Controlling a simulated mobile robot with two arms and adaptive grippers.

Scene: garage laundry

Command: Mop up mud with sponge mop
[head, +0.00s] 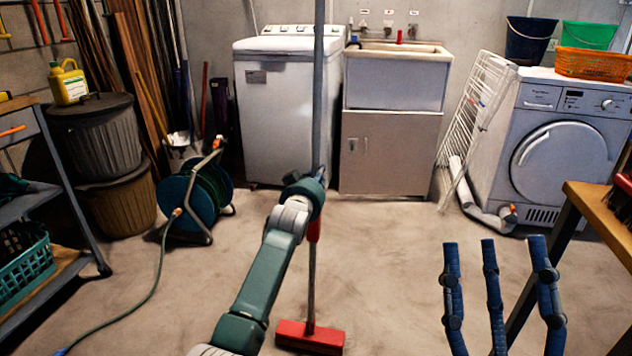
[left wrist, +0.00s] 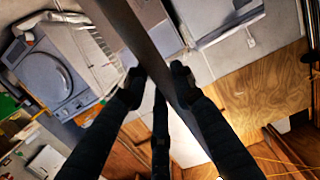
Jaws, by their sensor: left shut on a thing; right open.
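The sponge mop stands nearly upright in the head view, with a red head (head: 311,337) low on the floor and a long grey handle (head: 319,90) rising out of the top of the picture. My left gripper (head: 308,184) is at the handle, just above its red lower part. The left wrist view shows its dark fingers (left wrist: 157,88) closed around the handle (left wrist: 140,38). My right gripper (head: 493,245) is open and empty at the lower right, its blue fingers spread and pointing up. The floor (head: 400,280) is blotchy tan; I cannot make out a distinct mud patch.
A hose reel (head: 195,198) stands left, its green hose (head: 148,285) trailing over the floor. A shelf rack (head: 62,165) is far left and a wooden table (head: 604,212) at right. A washer (head: 287,110), sink cabinet (head: 390,152) and drying rack (head: 477,125) line the back.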

